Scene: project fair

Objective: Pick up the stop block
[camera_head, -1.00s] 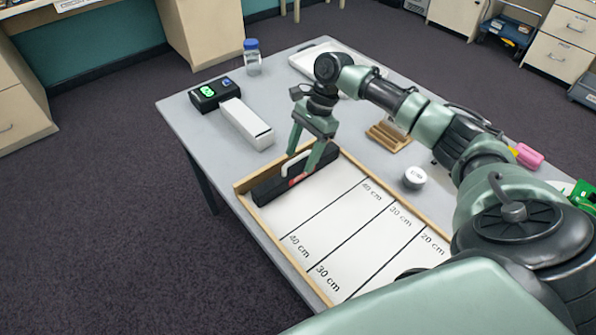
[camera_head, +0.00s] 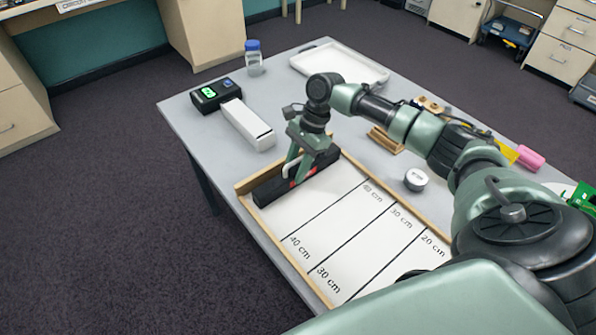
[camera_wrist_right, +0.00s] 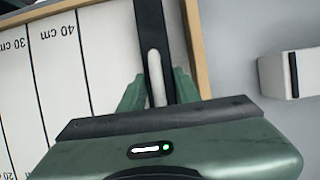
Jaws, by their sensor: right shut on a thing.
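The stop block (camera_head: 268,190) is a long black bar with a white handle on top and a small red mark on its side. It lies across the far-left end of the white marked board (camera_head: 330,215), beyond the 40 cm line, along the wooden rim. My right gripper (camera_head: 297,171) is shut on the block's handle from above and hides part of the bar. In the right wrist view the white handle (camera_wrist_right: 155,75) lies between the green fingers, with the black bar (camera_wrist_right: 151,22) under it. I see no clear gap beneath the block. My left gripper is not in view.
A white box (camera_head: 248,125) and a black device with a green display (camera_head: 211,95) stand just behind the board. A blue-capped bottle (camera_head: 253,58), a white tray (camera_head: 340,61), a wooden rack (camera_head: 385,141) and a round white-topped object (camera_head: 416,179) are also on the grey table.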

